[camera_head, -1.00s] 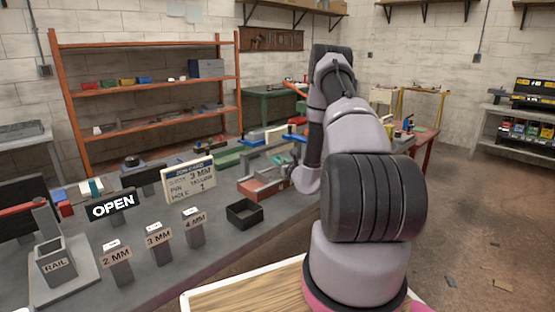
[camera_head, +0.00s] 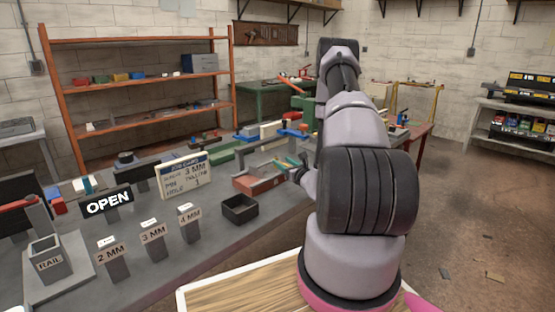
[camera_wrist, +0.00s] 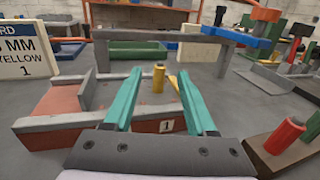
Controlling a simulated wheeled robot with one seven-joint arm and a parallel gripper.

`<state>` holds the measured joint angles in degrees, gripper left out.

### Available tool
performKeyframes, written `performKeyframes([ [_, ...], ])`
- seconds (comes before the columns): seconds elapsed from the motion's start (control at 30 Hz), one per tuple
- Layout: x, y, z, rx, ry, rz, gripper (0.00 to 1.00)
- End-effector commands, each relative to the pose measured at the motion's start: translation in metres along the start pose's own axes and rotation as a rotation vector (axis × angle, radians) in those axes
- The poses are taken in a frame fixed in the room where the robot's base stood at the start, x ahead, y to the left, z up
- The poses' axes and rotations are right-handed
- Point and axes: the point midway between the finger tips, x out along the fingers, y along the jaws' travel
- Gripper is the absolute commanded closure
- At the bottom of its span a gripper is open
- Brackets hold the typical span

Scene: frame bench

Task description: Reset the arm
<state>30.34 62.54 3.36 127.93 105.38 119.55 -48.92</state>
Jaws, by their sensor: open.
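My gripper (camera_wrist: 160,74) is open, its two teal fingers apart and nothing between their tips that I can see held. In the head view my gripper (camera_head: 286,163) is near the red-and-grey block fixture (camera_head: 258,180). In the wrist view the fixture (camera_wrist: 60,128) lies under and ahead of the fingers, with a "1" label on its front. A yellow pin (camera_wrist: 158,80) stands upright on it, seen between the fingers; I cannot tell the gap to them.
A job card (camera_head: 183,175) reads 3 mm, yellow, 1. A dark open bin (camera_head: 240,208), size-marked posts (camera_head: 153,236) and an OPEN sign (camera_head: 107,203) stand on the bench.

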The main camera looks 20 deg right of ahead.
Motion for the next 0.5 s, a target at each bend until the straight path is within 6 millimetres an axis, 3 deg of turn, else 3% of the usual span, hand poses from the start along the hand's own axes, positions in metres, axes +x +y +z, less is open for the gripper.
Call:
performKeyframes([
  [0.17, -0.015, 0.0, 0.0, 0.0, 0.0, -0.001, 0.43],
  [0.5, -0.017, 0.0, 0.0, 0.0, 0.0, 0.0, 0.43],
])
